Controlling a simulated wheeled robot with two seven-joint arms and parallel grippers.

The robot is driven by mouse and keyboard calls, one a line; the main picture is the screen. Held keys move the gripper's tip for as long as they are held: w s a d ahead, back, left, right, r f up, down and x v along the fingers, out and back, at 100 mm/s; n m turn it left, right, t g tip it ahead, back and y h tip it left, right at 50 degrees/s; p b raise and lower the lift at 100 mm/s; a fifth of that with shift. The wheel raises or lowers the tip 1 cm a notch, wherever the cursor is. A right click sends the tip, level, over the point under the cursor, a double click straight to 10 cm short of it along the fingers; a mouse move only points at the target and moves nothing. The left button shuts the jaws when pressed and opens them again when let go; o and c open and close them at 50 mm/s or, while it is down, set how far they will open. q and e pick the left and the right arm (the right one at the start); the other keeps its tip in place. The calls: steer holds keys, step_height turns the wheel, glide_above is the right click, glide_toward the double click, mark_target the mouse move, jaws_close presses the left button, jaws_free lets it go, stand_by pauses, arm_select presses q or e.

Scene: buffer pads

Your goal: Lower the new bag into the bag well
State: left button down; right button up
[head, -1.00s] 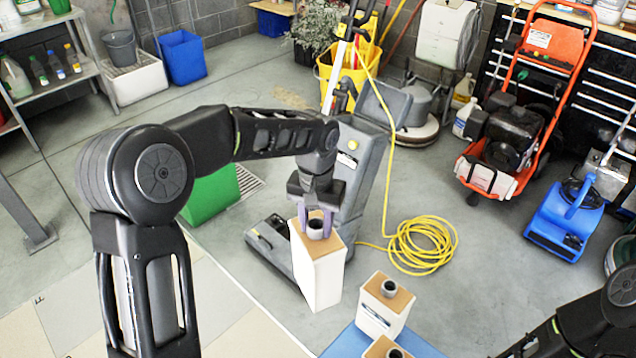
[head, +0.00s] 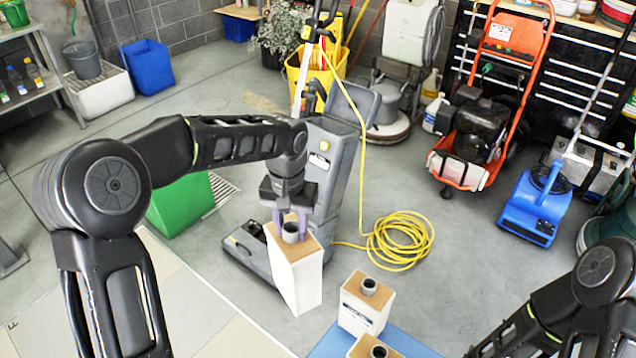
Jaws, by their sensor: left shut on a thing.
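My left gripper (head: 289,218) is shut on the grey collar of a tall white bag (head: 296,277) with a tan card top. The bag hangs upright in front of the grey upright vacuum (head: 337,165), overlapping its lower body and base in the picture. Two similar bags, one white with a dark label (head: 361,312) and one cut off by the bottom edge (head: 372,349), stand on a blue surface (head: 405,340). My right arm is at the lower right; its gripper is out of frame.
A yellow cable coil (head: 398,241) lies on the floor right of the vacuum. A green bin (head: 180,205) stands left of it. A blue blower (head: 537,207) and an orange machine (head: 478,140) stand at the right. Floor between coil and blower is clear.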

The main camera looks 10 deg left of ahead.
arm_select(q)
steer(key=s+f, duration=0.1)
steer(key=f, duration=0.4)
steer(key=s+f, duration=0.1)
steer(key=f, duration=0.4)
steer(key=s+f, duration=0.2)
steer(key=f, duration=0.3)
